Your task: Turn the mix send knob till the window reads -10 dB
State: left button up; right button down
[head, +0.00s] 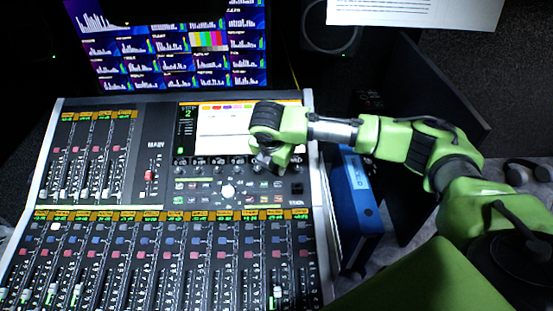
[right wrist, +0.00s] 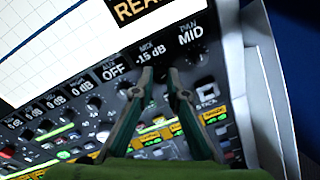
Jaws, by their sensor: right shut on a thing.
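The mixing console (head: 145,175) fills the lower left of the head view. In the right wrist view, the small mix send window (right wrist: 150,52) reads -15 dB. The mix send knob (right wrist: 161,76) sits just below that window, dark and partly hidden between my fingers. My right gripper (right wrist: 162,75) is shut on this knob, one finger on each side. In the head view my right gripper (head: 268,163) reaches down to the knob row below the console screen and hides the knob. My left gripper is in neither view.
Neighbouring windows read OFF (right wrist: 114,70) and MID (right wrist: 190,35), each with a knob close by. A blue binder (head: 358,200) stands right of the console. Monitors (head: 170,45) are behind.

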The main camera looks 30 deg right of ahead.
jog(key=shift+r+m+p, duration=0.2)
jog(key=shift+m+p, duration=0.8)
jog(key=shift+p, duration=0.15)
jog(key=shift+f+m+p, duration=0.15)
jog(key=shift+m+p, duration=0.45)
jog(key=c, duration=2)
grip_release()
jog(key=v, duration=1.2)
jog(key=shift+w+d, duration=0.1)
jog(key=shift+d, duration=0.05)
